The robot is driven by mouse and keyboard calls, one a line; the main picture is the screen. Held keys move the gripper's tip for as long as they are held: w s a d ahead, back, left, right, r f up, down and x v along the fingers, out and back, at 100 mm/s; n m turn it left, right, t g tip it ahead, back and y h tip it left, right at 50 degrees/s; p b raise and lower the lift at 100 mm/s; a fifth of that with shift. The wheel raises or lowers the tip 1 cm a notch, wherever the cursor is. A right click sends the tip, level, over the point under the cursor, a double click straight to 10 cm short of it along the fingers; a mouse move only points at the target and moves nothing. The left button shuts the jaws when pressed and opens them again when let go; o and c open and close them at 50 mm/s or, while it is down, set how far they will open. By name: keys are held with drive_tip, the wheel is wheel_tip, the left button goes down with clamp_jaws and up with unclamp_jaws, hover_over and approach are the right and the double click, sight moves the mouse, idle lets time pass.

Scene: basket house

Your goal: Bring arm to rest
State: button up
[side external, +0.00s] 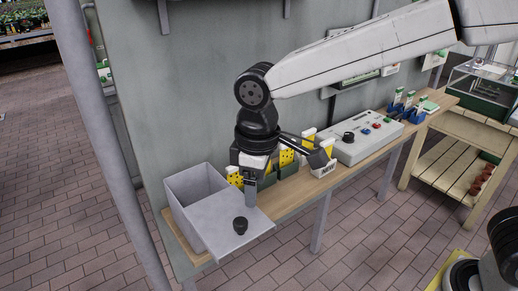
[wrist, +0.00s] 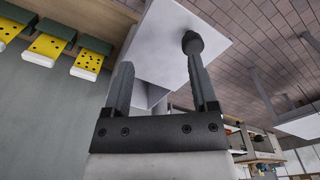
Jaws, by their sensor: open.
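A grey open-topped box (side external: 190,200) stands at the near left end of the bench. A flat grey lid (side external: 232,218) with a round black knob (side external: 240,225) lies at the box's right side; whether it is attached cannot be told. My gripper (side external: 251,198) is above the lid, just behind the knob. In the wrist view my gripper (wrist: 158,68) has its two fingers spread and nothing between them. The knob (wrist: 192,43) shows by the tip of the right finger; whether they touch is unclear. The lid (wrist: 160,45) fills the area beyond the fingers.
Yellow-and-white dotted pieces in dark holders (side external: 288,160) stand behind my gripper, close to the wall. The brick floor (side external: 300,260) in front is clear.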

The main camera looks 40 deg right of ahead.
drive_tip(key=s+d+f+m, duration=0.2)
drive_tip(key=d+f, duration=0.2)
drive_tip(key=d, duration=0.3)
drive_tip(key=s+d+f+m+t, duration=0.1)
drive_tip(key=s+d+f+m, duration=0.2)
drive_tip(key=d, duration=0.4)
drive_tip(key=s+d+f+m+t, duration=0.1)
drive_tip(key=s+d+f+m, duration=0.1)
drive_tip(key=d+f, duration=0.3)
drive_tip(key=shift+s+d+m, duration=0.3)
drive_tip(key=shift+s+d, duration=0.15)
drive_tip(key=shift+d, duration=0.75)
